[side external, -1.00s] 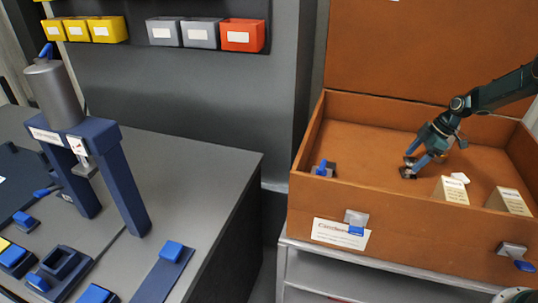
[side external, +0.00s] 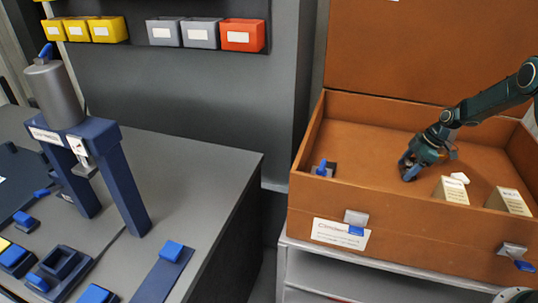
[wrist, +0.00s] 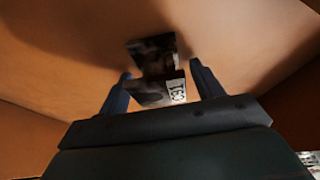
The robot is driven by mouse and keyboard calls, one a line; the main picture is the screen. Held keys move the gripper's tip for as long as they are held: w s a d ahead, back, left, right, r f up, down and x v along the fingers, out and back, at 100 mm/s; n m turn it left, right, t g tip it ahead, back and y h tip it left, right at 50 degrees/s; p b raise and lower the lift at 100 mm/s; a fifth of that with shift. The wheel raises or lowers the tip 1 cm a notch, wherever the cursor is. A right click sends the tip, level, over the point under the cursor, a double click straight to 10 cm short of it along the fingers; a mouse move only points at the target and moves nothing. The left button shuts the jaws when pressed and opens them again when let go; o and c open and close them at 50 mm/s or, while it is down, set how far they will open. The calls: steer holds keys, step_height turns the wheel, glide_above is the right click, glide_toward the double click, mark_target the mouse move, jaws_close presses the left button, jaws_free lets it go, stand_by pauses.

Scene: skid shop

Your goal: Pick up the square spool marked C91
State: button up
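The dark square spool (wrist: 156,70) stands on the orange-brown floor of the case and shows between my fingers in the wrist view. A pale label on its near face carries dark characters that look like C91, though they are blurred. My gripper (wrist: 166,82) is open, with one blue finger on each side of the spool; a gap shows at the right finger, and the left finger is very close to the spool's edge. In the side view my gripper (side external: 408,172) is low over the case floor and hides most of the spool.
The case (side external: 365,140) has raised walls and an open lid behind. A small blue-topped part (side external: 323,169) lies at its left, and two pale labelled blocks (side external: 453,190) (side external: 509,201) stand near the front wall. A press (side external: 75,125) stands on the bench at left.

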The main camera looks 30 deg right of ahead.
mark_target(409, 161)
steer(key=c, duration=1)
steer(key=shift+o, duration=0.2)
steer(key=shift+r, duration=0.15)
step_height(409, 161, up, 20)
